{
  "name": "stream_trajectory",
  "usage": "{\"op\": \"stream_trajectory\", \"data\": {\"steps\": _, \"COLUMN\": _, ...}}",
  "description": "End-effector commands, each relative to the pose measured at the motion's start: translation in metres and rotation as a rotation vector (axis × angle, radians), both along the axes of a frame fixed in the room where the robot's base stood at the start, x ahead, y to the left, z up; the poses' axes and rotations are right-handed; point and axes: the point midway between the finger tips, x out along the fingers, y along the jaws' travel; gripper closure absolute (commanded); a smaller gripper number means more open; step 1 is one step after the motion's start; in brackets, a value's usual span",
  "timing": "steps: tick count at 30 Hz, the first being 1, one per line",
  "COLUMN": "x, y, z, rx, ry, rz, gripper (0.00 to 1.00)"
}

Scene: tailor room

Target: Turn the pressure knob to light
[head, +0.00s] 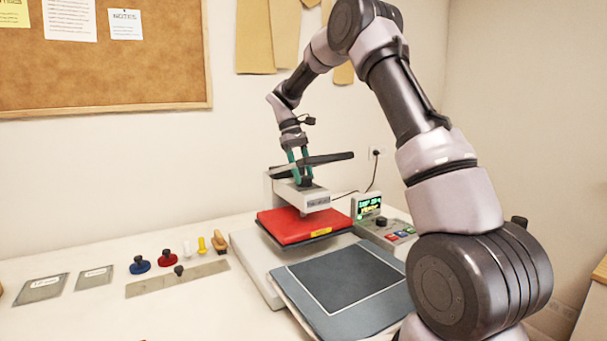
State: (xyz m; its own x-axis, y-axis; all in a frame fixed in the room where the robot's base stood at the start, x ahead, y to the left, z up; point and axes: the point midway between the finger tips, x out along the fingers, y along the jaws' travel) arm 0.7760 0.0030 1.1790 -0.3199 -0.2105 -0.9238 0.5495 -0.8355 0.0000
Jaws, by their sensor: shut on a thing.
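A heat press stands on the table, with a white head (316,198) over a red upper plate (305,226). My gripper (303,181) points down at the top of the white head, its green fingers shut on a small dark piece there, which I take to be the pressure knob. The fingers mostly hide the knob, and its setting cannot be read. The press's long black handle (330,158) passes close by the fingers.
A dark lower pad (347,279) lies in front of the red plate. A control box (385,225) with a lit display stands to the right. Blue (139,265) and red (167,258) knobbed pieces and flat grey plates (42,288) lie at left. The front left table is clear.

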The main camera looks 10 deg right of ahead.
Motion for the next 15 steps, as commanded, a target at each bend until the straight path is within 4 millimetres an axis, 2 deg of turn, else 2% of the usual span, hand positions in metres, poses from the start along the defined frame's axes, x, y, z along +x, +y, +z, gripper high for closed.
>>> {"op": "stream_trajectory", "data": {"steps": 15, "x": -0.0022, "y": 0.0020, "z": 0.0003, "rx": -0.002, "ry": -0.001, "rz": 0.493, "gripper": 1.00}}
